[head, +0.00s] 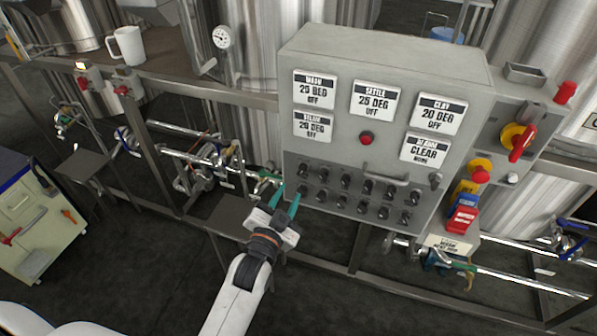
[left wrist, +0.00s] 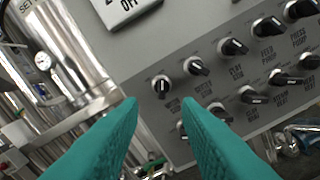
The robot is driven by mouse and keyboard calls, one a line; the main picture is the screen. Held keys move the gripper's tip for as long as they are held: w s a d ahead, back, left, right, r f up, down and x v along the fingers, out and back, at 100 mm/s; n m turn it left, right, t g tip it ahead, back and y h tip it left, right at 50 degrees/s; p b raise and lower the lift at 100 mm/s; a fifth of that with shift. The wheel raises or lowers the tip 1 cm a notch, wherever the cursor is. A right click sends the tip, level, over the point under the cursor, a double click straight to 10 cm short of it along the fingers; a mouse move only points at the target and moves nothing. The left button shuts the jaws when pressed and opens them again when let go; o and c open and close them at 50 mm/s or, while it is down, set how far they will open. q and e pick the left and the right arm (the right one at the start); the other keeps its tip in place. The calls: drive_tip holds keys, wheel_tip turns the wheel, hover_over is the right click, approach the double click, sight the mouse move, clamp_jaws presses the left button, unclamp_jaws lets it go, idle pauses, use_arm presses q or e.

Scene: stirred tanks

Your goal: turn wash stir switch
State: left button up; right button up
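The grey control panel (head: 385,75) carries two rows of black rotary switches on its lower part. In the left wrist view, the switch at the row's end (left wrist: 161,86) lies just beyond the gap between my fingertips; the small label below it is too blurred to read surely. The same corner switch shows in the head view (head: 303,170). My left gripper (head: 286,193) has teal fingers, parted and empty, in front of the panel's lower left corner. Its fingers also show in the left wrist view (left wrist: 160,105). The fingers are not closed on any switch. My right gripper is not in view.
The panel also has display plates (head: 315,90), a red button (head: 367,138) and a horizontal handle (head: 385,174). A red-and-yellow rotary handle (head: 518,138) is on its right side. Steel tanks (head: 240,60) and pipes with valves (head: 200,165) stand behind and left.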

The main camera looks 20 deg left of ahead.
sight(301, 173)
use_arm(q)
drive_tip(key=w, duration=0.5)
drive_tip(key=w+p, duration=0.1)
drive_tip(key=w, duration=0.2)
drive_tip(key=shift+d, duration=0.3)
drive_tip(key=shift+c, duration=0.2)
clamp_jaws()
